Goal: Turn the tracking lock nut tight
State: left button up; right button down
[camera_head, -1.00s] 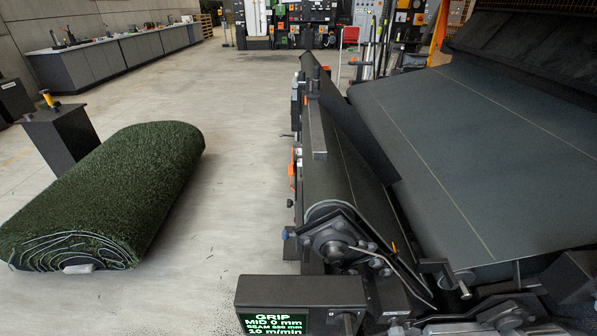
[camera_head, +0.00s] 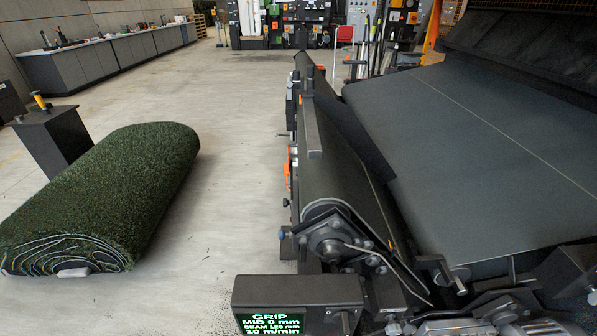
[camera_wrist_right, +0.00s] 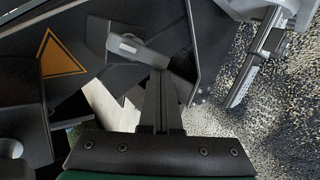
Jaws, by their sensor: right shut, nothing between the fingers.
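In the head view, the near end of the belt roller carries a round bearing hub (camera_head: 330,248) on a dark plate with several bolts or nuts around it. I cannot tell which of them is the tracking lock nut. In the right wrist view, my right gripper (camera_wrist_right: 160,78) is shut and empty, its narrow dark fingers together. The fingertips are just below a metal lever-like part (camera_wrist_right: 135,47) on a dark bracket. I cannot tell whether they touch it. Neither gripper shows in the head view, and my left gripper is out of sight.
The wide dark belt (camera_head: 470,160) fills the right. A turf roll (camera_head: 105,190) lies left on open concrete floor.

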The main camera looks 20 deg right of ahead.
jog(key=shift+s, duration=0.15)
dwell(0.3)
jog(key=s+p, duration=0.1)
jog(key=s+a, duration=0.1)
jog(key=s, duration=0.1)
jog(key=s+a+p, duration=0.1)
jog(key=s, duration=0.1)
jog(key=shift+s+a+p, duration=0.1)
jog(key=shift+s+p, duration=0.1)
jog(key=shift+p, duration=0.15)
